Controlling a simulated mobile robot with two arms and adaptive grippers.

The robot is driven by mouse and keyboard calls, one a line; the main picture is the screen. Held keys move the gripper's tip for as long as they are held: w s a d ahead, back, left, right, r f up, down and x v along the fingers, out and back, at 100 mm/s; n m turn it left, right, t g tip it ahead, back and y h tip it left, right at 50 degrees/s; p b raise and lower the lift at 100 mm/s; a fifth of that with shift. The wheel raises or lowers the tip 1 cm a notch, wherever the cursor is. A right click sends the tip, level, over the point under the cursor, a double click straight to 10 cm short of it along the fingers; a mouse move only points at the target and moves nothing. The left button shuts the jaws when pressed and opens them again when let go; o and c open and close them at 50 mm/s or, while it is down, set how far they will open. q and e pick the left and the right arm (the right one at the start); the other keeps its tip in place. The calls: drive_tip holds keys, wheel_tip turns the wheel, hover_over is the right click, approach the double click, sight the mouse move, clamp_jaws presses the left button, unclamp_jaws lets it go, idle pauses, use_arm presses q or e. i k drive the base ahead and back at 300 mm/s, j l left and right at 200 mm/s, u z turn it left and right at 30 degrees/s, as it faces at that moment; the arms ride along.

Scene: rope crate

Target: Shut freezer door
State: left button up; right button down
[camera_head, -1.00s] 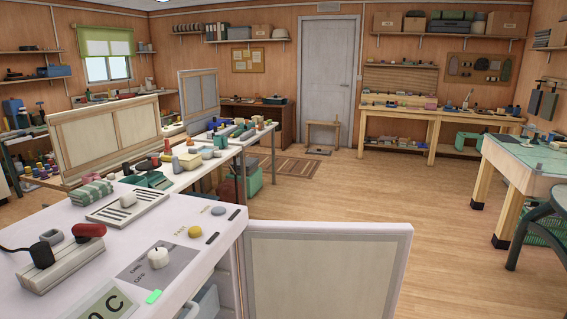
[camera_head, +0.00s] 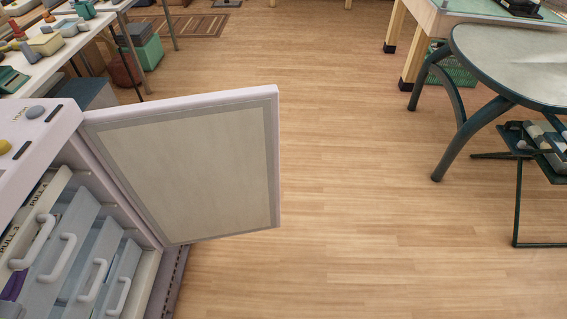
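The freezer (camera_head: 45,150) stands at the left of the head view, with several pull-out drawers (camera_head: 75,255) with white handles showing inside. Its door (camera_head: 185,165) is wide open and swung out to the right, its pale inner panel facing me. The door's hinge edge meets the freezer's right front side. Neither of my grippers is in view, and nothing touches the door. The freezer's lower left part is cut off by the frame.
A round glass-topped table (camera_head: 525,60) with dark curved legs stands at the right, beside a dark folding stand (camera_head: 540,150). A workbench (camera_head: 85,45) with small items is at upper left. The wooden floor (camera_head: 340,190) between is clear.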

sight(201, 168)
drive_tip(key=i+l+z, duration=0.9)
drive_tip(key=i+z, duration=0.25)
drive_tip(key=i+u, duration=0.25)
drive_tip(key=i, duration=0.15)
drive_tip(key=i+l+u, duration=0.3)
drive_tip(key=i+u, duration=0.2)
drive_tip(key=u, duration=0.2)
drive_tip(key=i+u, duration=0.2)
drive_tip(key=u, duration=0.2)
drive_tip(key=i+u, duration=0.2)
drive_tip(key=u, duration=0.2)
drive_tip(key=i+l+u, duration=0.15)
drive_tip(key=u, duration=0.25)
drive_tip(key=i+l+u, duration=0.15)
drive_tip(key=u, duration=0.25)
drive_tip(key=i+l+u, duration=0.1)
drive_tip(key=u, duration=0.35)
drive_tip(key=i+l+u, duration=0.1)
drive_tip(key=u, duration=0.3)
drive_tip(key=i+l+u, duration=0.2)
drive_tip(key=u, duration=0.25)
drive_tip(key=i+l+u, duration=0.1)
drive_tip(key=l+u, duration=0.15)
drive_tip(key=u, duration=0.15)
drive_tip(key=l+u, duration=0.2)
drive_tip(key=u, duration=0.25)
drive_tip(key=i+l+u, duration=0.2)
drive_tip(key=l+u, duration=0.25)
drive_tip(key=l, duration=0.1)
